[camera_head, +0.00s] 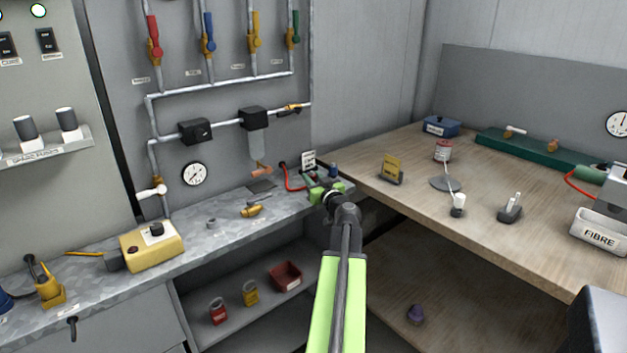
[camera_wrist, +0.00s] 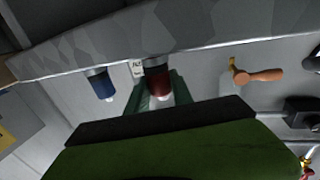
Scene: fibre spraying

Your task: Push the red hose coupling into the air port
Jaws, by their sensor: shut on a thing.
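My gripper (camera_head: 322,190) is at the right end of the grey metal bench in the head view, by the wall corner. In the wrist view its two green fingers (camera_wrist: 161,92) are closed on the sides of a dark red cylinder with a pale tip, the red coupling (camera_wrist: 157,78). In the head view the gripper hides the coupling. A red hose (camera_head: 289,183) curves down from the wall side to the gripper. I cannot pick out the air port with certainty in either view.
A blue fitting (camera_wrist: 98,85) is left of the coupling in the wrist view; it stands behind the gripper in the head view (camera_head: 333,170). A small white label (camera_head: 308,160) is close by. An orange-handled valve (camera_wrist: 258,75) shows right. A wooden table (camera_head: 400,155) adjoins the bench.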

